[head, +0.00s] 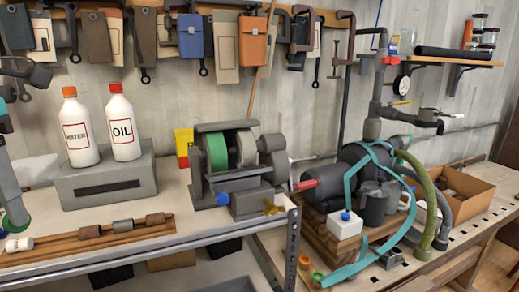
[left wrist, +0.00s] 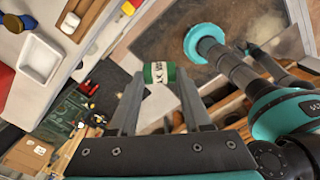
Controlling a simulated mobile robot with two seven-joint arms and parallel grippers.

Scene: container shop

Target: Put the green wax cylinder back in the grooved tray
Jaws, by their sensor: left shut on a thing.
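In the left wrist view my left gripper (left wrist: 160,76) is shut on the green wax cylinder (left wrist: 158,66), a short green piece with a white printed label. It is held between the two grey fingertips, clear of any surface that I can make out. The grooved tray (head: 60,257) is the brown wooden strip at the lower left of the head view. Several brown and grey cylinders lie along it, and a small white cylinder (head: 18,244) lies at its left end. My right gripper is in neither view.
Behind the tray, two white bottles (head: 123,125) stand on a grey box (head: 105,182). A grinding machine (head: 235,160) stands to the right of the tray. In the left wrist view a white dish (left wrist: 40,60) is at upper left, with the floor far below.

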